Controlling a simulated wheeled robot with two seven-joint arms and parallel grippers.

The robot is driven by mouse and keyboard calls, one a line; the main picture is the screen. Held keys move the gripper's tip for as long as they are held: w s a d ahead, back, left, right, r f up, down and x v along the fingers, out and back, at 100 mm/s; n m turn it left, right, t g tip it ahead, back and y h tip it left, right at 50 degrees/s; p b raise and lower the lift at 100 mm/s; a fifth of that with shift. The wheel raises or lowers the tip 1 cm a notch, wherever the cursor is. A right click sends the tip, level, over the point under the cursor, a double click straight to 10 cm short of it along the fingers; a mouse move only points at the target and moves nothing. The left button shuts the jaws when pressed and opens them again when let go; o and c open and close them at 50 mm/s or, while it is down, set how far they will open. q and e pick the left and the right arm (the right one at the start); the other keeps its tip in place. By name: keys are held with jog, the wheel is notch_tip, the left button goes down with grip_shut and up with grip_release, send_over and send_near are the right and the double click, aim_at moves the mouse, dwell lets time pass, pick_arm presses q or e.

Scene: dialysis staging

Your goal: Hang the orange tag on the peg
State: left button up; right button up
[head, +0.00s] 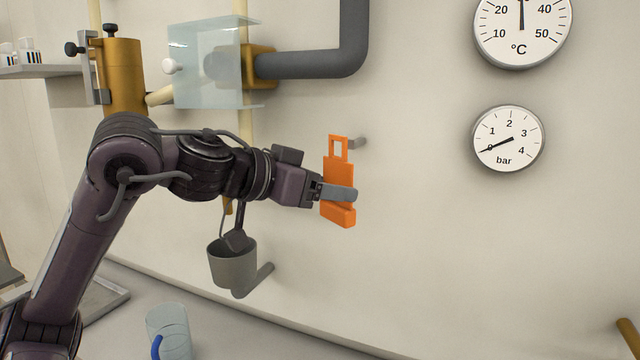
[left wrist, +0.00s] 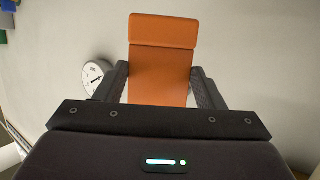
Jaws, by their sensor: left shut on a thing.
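The orange tag (head: 338,170) is upright in the head view, with a rectangular opening in its upper part and a thicker block at its bottom. My left gripper (head: 340,193) is shut on the tag's middle and holds it close to the wall. The left wrist view also shows the tag (left wrist: 160,65) between the two dark fingers of the left gripper (left wrist: 160,88). My right gripper is not in view.
A temperature dial (head: 522,28) and a pressure gauge (head: 508,139) are on the wall at the right. A grey pipe (head: 315,64) and a clear panel (head: 205,65) are above the arm. A grey cup (head: 232,265) hangs below it. A clear beaker (head: 170,330) stands below left.

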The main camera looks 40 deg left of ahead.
aim_at(328, 179)
pick_arm(q)
jog(key=shift+w+a+f+p, duration=0.1)
jog(key=shift+w+a+p, duration=0.15)
jog(key=shift+w+p, duration=0.55)
jog(key=shift+w+a+p, duration=0.25)
jog(key=shift+w+p, duration=0.05)
jog(key=shift+w, duration=0.9)
jog(key=shift+w+a+p, duration=0.2)
jog(key=shift+w+p, duration=0.55)
jog(key=shift+w, duration=0.2)
jog(key=shift+w+a+f+p, duration=0.15)
jog(key=shift+w+f+p, duration=0.2)
jog(key=shift+w, duration=0.3)
jog(key=o, duration=1.1)
jog(key=shift+w, duration=0.1)
